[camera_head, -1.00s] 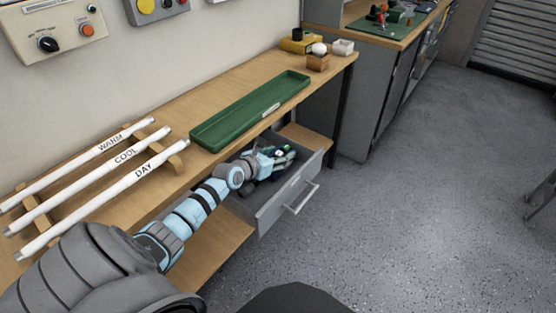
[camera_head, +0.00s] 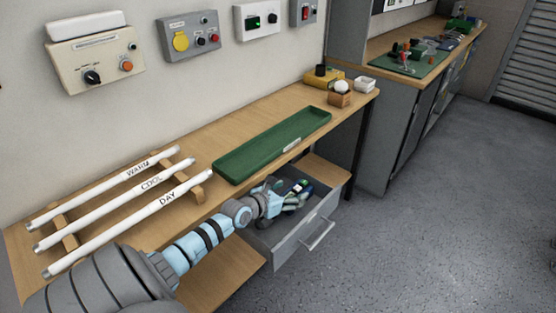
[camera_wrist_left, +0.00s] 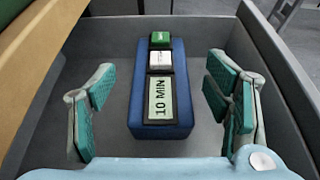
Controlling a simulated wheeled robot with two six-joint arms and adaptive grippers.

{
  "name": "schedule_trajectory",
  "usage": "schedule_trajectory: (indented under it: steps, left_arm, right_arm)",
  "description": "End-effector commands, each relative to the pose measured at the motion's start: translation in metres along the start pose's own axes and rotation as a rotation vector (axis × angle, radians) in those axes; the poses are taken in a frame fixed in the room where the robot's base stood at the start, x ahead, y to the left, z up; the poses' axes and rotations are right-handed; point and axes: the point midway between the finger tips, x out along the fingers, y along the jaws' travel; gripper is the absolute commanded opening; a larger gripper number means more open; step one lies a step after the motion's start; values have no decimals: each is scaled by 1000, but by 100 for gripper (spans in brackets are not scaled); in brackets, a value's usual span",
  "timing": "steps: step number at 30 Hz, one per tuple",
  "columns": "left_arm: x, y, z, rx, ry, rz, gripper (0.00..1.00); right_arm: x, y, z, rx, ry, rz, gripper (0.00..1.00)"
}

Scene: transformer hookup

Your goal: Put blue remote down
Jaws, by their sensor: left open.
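The blue remote (camera_wrist_left: 160,128) lies in the open grey drawer (camera_wrist_left: 212,38). It has a "10 MIN" display, a white button and a green button, and its long side runs away from the wrist camera. My left gripper (camera_wrist_left: 165,112) is open, with one teal-padded finger on each side of the remote and a gap on both sides. In the head view my left gripper (camera_head: 288,198) reaches into the same drawer (camera_head: 308,232) below the bench top, and it partly hides the remote. My right gripper is not in view.
Above the drawer, a long green tray (camera_head: 272,147) lies on the wooden bench (camera_head: 215,135). White tubes marked WARM, COOL and DAY (camera_head: 168,200) rest on wooden racks at the left. Control boxes (camera_head: 95,62) hang on the wall. Floor right of the drawer is clear.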

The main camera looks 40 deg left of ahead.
Motion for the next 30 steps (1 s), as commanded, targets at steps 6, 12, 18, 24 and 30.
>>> schedule_trajectory:
  steps: [6,12,18,24,30]
  left_arm:
    - [-59,0,9,1,5,-2,71]
    - [-81,0,5,0,0,-1,71]
    - [-81,0,2,-1,0,-1,71]
    - [-81,0,2,-1,0,-1,71]
    - [-81,-4,5,-23,-16,-7,71]
  right_arm:
    - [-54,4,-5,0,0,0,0]
    - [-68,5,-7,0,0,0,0]
    - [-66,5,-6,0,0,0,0]
    - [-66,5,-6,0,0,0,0]
    - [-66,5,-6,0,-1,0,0]
